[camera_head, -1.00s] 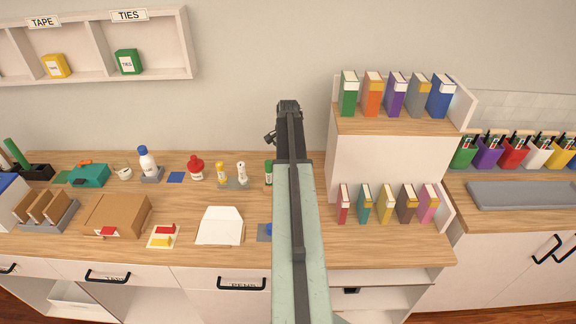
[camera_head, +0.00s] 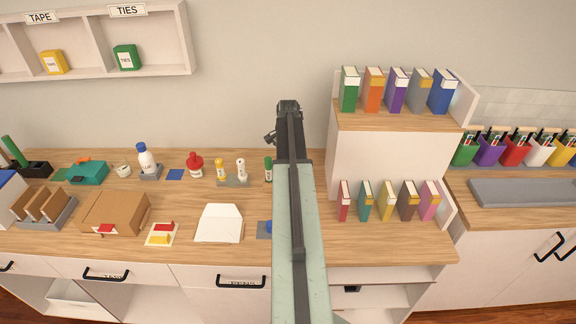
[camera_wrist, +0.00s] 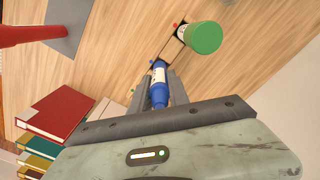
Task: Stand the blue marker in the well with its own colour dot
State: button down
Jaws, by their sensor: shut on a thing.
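The blue marker (camera_wrist: 159,88) is between the two fingers of my gripper (camera_wrist: 160,80) in the wrist view, with a pale band near its far end. My gripper is shut on it. Its far end points at a small well strip (camera_wrist: 170,52) partly hidden by the marker and a green-capped marker (camera_wrist: 205,38). A red dot (camera_wrist: 175,25) and a small blue spot (camera_wrist: 152,62) show by the strip. I cannot tell whether the blue marker touches the strip. In the head view the green marker (camera_head: 268,168) stands left of my arm, which hides my gripper's fingers.
In the wrist view, books (camera_wrist: 55,115) lie at the lower left and a red object (camera_wrist: 30,35) above a grey mat (camera_wrist: 72,20). In the head view, a book shelf unit (camera_head: 385,155) stands right of my arm. White paper (camera_head: 219,224) and a brown box (camera_head: 115,212) lie left.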

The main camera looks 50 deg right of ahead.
jog(key=shift+f+b, duration=1.55)
jog(key=shift+f, duration=0.15)
jog(key=c, duration=1.2)
grip_release()
jog(key=shift+o, duration=0.2)
jog(key=shift+r, duration=0.1)
notch_tip(320, 180, up, 8)
jog(key=p, duration=0.7)
jog(key=shift+p, duration=0.4)
